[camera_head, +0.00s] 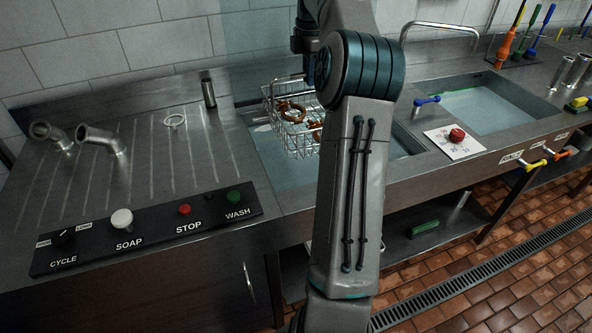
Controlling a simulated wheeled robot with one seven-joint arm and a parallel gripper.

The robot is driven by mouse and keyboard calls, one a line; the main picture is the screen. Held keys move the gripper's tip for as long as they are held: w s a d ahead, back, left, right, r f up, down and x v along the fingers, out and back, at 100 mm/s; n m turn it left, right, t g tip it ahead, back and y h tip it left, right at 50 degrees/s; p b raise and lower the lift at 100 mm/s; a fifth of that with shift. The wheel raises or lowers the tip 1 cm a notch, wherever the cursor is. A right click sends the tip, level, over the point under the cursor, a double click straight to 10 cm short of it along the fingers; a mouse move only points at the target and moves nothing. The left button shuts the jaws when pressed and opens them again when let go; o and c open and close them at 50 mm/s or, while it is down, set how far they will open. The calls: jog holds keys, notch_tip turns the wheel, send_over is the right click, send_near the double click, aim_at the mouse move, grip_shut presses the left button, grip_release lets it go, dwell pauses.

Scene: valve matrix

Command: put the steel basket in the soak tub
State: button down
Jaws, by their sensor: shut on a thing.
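The steel basket (291,131) is a wire basket with brown-red ring-like parts in it. It hangs roughly level over the left basin (268,160), left of my forearm. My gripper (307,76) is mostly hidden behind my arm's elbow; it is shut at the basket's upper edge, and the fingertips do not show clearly. The right basin (490,104) holds greenish-grey liquid with a green line along its far side. No readable label shows which basin is the soak tub. My arm covers part of the left basin and the basket's right side.
A control panel (150,229) with knobs and buttons lies at the front left. A red dial (457,135) and a blue-handled tap (427,101) sit between the basins. Brushes (508,42) stand at the back right.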

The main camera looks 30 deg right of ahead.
jog(key=shift+w, duration=0.25)
notch_tip(320, 180, down, 28)
jog(key=c, duration=1.8)
grip_release()
jog(key=shift+c, duration=0.2)
jog(key=o, duration=0.3)
jog(key=shift+o, duration=0.2)
jog(key=shift+r, duration=0.1)
